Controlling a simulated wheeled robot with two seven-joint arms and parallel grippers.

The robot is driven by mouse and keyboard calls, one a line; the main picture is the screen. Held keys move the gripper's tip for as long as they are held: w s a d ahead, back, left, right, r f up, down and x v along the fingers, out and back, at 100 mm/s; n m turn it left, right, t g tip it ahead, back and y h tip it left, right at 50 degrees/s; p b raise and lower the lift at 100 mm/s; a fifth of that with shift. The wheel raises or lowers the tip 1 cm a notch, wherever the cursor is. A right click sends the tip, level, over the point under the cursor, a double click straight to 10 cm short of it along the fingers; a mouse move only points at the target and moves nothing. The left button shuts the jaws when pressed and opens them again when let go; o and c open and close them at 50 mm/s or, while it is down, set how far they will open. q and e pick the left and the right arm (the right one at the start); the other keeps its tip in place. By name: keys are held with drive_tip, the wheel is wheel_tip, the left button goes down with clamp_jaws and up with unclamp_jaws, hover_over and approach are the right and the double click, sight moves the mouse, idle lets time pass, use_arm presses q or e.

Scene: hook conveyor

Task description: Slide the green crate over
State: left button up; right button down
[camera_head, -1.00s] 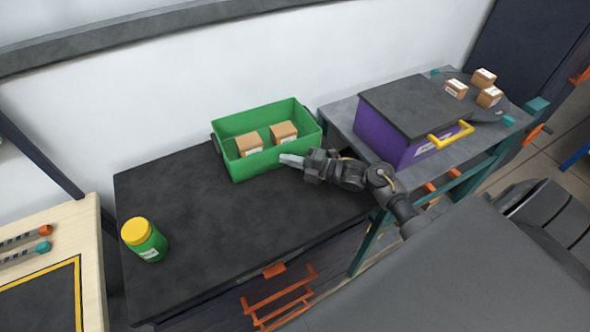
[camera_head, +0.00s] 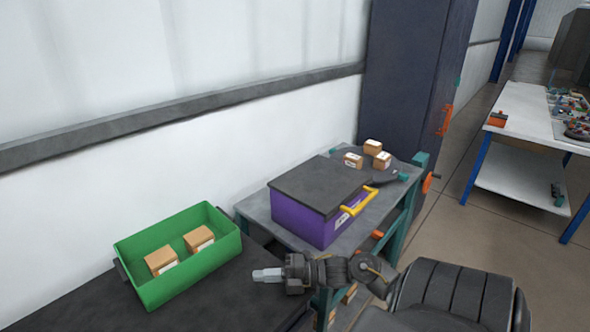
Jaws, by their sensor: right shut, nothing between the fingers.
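The green crate (camera_head: 190,284) stands at the lower left on the dark table (camera_head: 244,300), close to the white wall. Two small cardboard boxes lie inside it, a left one (camera_head: 161,261) and a right one (camera_head: 199,239). My right gripper (camera_head: 262,275) is shut and empty. In the picture it is to the right of the crate, with its tips pointing left and a gap between them and the crate. My left gripper is not in view.
A grey-topped cart (camera_head: 262,213) to the right of the table bears a purple bin (camera_head: 303,222) with a dark lid and yellow handle, plus several small cardboard boxes (camera_head: 373,147). A dark cabinet (camera_head: 415,80) stands behind. A white workbench (camera_head: 530,115) is at the far right.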

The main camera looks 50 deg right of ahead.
drive_tip(key=b+v, duration=0.1)
drive_tip(key=v, duration=0.6)
drive_tip(key=shift+a+b, duration=0.15)
drive_tip(key=shift+b, duration=0.2)
drive_tip(key=shift+s+d+r, duration=0.1)
drive_tip(key=shift+s+d, duration=0.3)
drive_tip(key=shift+s, duration=0.1)
drive_tip(key=shift+s, duration=0.1)
